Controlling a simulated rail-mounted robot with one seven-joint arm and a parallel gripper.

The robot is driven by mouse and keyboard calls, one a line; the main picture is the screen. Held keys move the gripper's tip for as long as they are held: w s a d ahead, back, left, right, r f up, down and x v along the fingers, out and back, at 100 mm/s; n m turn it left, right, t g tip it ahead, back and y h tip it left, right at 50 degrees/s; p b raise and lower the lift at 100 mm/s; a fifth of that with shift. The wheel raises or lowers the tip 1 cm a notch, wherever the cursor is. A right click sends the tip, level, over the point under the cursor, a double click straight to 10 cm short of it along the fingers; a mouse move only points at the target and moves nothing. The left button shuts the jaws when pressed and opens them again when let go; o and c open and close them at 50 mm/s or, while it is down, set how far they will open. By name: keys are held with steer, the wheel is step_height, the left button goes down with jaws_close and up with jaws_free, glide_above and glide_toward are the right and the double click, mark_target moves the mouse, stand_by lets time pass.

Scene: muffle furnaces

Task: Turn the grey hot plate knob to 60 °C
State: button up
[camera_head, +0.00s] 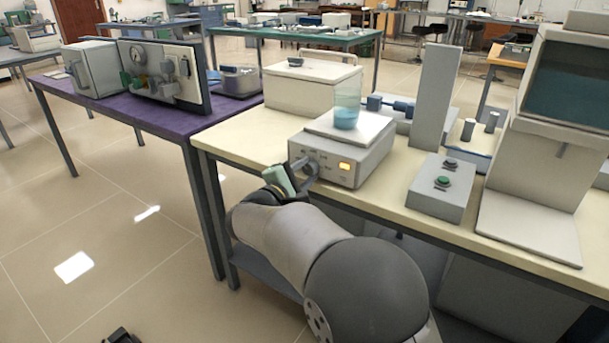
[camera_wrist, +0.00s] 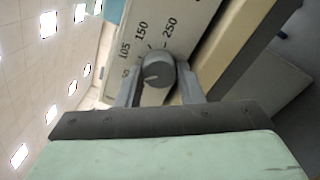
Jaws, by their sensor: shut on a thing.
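My gripper (camera_wrist: 160,85) is shut on the knob, one finger on each side. In the head view, my gripper (camera_head: 304,173) is at the hot plate's left front and largely hides the knob.
A beaker of blue liquid (camera_head: 346,106) stands on the hot plate's top. A grey box with a green button (camera_head: 441,188) and a tall upright block (camera_head: 437,95) are to the right. A lidded cream box (camera_head: 312,85) is behind.

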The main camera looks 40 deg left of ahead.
steer(key=o, duration=1)
steer(key=shift+f, duration=0.1)
steer(key=shift+n+p, duration=0.3)
steer(key=shift+p, duration=0.3)
